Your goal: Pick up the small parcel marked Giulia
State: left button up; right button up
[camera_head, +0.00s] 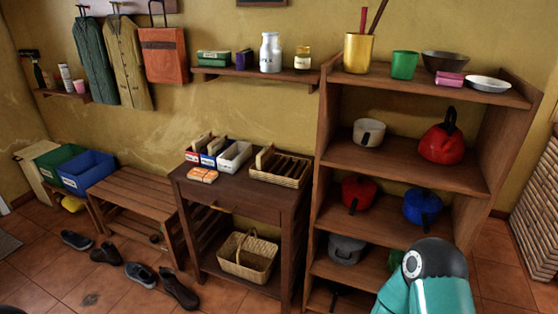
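No marking that I can read as Giulia shows. A small orange packet (203,175) with a pale label lies on the dark wooden table, in front of the small bins; its lettering is too small to read. A pink packet (449,79) lies on top of the shelf unit at the right. A green box (214,58) with a pale label and a small purple box (244,60) stand on the wall shelf. A teal and dark part of my own arm is at the bottom right. Neither gripper is in view.
The dark table (236,198) holds several small bins and a wicker tray (266,180); a basket (247,258) stands beneath. Left are a slatted bench (138,192), shoes on the floor and a blue crate (86,170). The shelf unit (400,165) holds pots and a red kettle.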

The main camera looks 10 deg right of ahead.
aim_at(266, 155)
jog(key=z, duration=0.05)
jog(key=i, duration=1)
jog(key=u, duration=0.05)
